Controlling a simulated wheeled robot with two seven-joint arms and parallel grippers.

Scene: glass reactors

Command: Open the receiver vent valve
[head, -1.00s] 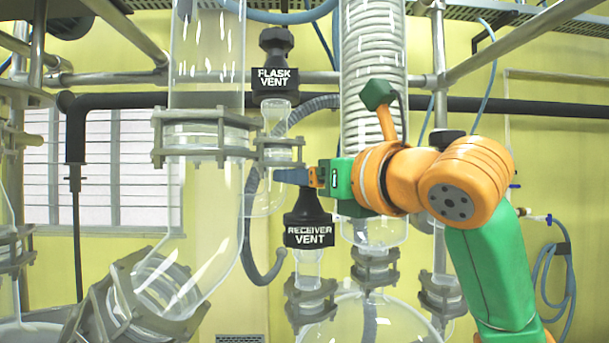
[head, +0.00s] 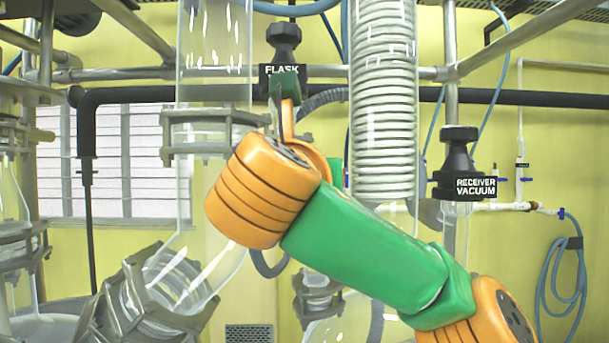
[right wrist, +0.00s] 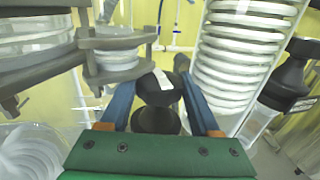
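The receiver vent valve, a black knob (right wrist: 158,90) with its pale label turned edge-on, stands between my right gripper's fingers in the right wrist view. My right gripper (right wrist: 157,80) has its two blue fingers spread, one on each side of the knob. I see no clear grip on it; contact at the fingertips is hard to judge. My left gripper is in neither current view.
The flask vent valve (head: 284,45) is just above my right arm. The coiled glass condenser (head: 383,100) stands right of it, and the receiver vacuum valve (head: 458,160) farther right. Glass tubing with metal clamps (head: 212,130) is close on the left.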

